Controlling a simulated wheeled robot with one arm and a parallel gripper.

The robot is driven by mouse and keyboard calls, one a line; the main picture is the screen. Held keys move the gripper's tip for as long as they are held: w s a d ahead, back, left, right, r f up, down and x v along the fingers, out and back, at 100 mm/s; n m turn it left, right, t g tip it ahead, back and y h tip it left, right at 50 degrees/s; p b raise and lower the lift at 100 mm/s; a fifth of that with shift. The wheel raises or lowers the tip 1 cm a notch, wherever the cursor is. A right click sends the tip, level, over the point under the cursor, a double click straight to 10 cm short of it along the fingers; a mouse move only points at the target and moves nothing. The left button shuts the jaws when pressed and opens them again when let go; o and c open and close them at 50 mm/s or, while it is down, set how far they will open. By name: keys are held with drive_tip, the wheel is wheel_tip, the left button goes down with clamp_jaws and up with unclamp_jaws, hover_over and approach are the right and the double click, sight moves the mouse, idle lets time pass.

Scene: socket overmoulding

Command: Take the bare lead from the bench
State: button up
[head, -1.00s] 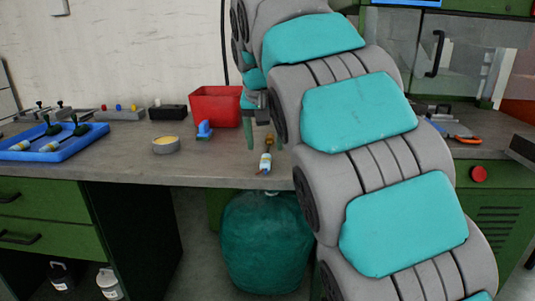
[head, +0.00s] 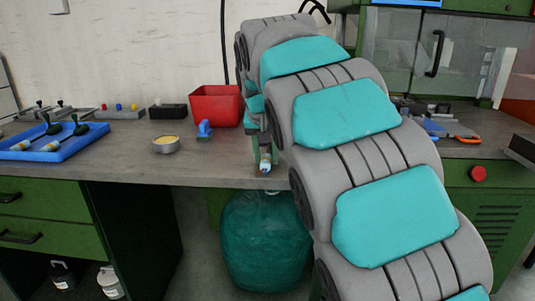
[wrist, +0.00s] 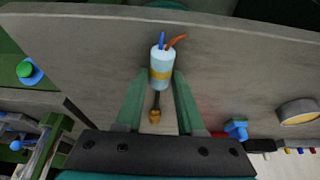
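The bare lead (wrist: 161,62) is a pale cylinder with a yellow band, blue and orange wires at one end and a dark stem with a brass tip at the other. It lies on the bench (wrist: 90,45) near its front edge. In the wrist view my gripper (wrist: 161,76) is open, with its green fingers on either side of the lead. Small gaps seem to show; contact is not clear. In the head view the lead (head: 265,168) shows just below my gripper (head: 262,152), which is partly hidden by my arm.
A blue clamp-like part (head: 204,129), a bowl with yellow contents (head: 166,145) and a red bin (head: 215,106) stand left of my gripper. A blue tray (head: 52,150) with tools is at far left. Pliers with orange handles (head: 463,138) lie at right.

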clamp_jaws()
drive_tip(key=shift+r, duration=0.15)
idle(0.4)
